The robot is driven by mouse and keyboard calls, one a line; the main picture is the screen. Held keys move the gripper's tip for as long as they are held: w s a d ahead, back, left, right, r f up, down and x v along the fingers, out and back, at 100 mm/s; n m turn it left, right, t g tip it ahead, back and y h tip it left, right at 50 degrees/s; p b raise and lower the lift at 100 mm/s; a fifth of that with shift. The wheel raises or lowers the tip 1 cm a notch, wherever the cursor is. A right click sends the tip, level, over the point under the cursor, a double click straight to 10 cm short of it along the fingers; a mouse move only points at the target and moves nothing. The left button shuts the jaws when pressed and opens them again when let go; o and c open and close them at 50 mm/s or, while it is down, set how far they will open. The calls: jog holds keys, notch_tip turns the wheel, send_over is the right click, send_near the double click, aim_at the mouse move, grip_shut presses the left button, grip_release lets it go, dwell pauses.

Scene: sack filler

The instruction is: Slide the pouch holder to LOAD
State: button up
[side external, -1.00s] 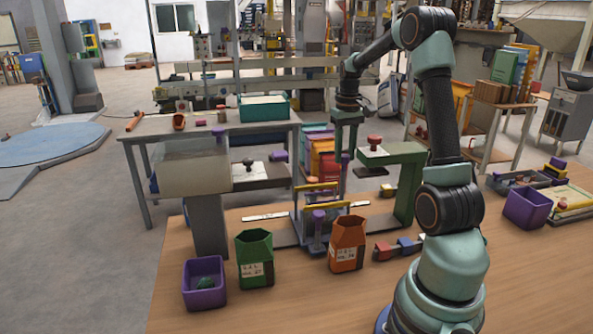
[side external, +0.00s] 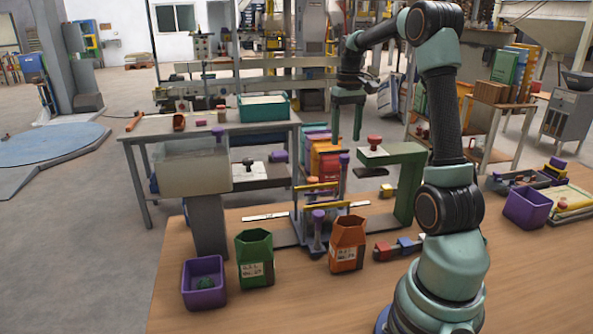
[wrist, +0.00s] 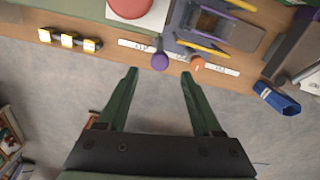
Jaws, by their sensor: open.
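The pouch holder (side external: 312,222) is a grey frame with yellow bars and purple-topped posts. It stands on the dark rail base, between the grey hopper stand and the green press frame. In the wrist view the pouch holder (wrist: 212,28) is at the top, partly cut off, with a purple knob (wrist: 160,61) at its edge. White label strips (side external: 265,216) lie on both sides of it; their words are too small to read. My gripper (side external: 347,138) is open and empty, above and apart from the holder. In the wrist view my gripper (wrist: 160,73) shows both fingers spread, nothing between them.
The grey hopper (side external: 190,170) stands left of the holder, the green press frame (side external: 405,180) with a red knob (side external: 374,140) right. Green (side external: 255,262) and orange (side external: 346,247) pouches and a purple bin (side external: 203,296) stand in front. Another purple bin (side external: 526,210) is at right.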

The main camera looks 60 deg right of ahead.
notch_tip(320, 180, up, 7)
jog(key=shift+f, duration=0.15)
jog(key=shift+a, duration=0.1)
jog(key=w+a+r+n+t, duration=0.1)
jog(key=w+a+n, duration=0.15)
jog(key=a, duration=0.75)
jog(key=s+a+f+n+t, duration=0.2)
jog(key=a+f, duration=0.1)
jog(key=a, duration=0.8)
jog(key=s+a+f+n+t, duration=0.2)
jog(key=s+a, duration=0.1)
jog(key=a, duration=0.7)
jog(key=shift+a+f+t, duration=0.3)
jog(key=shift+a+f, duration=0.05)
jog(key=shift+f, duration=0.05)
jog(key=shift+n, duration=0.25)
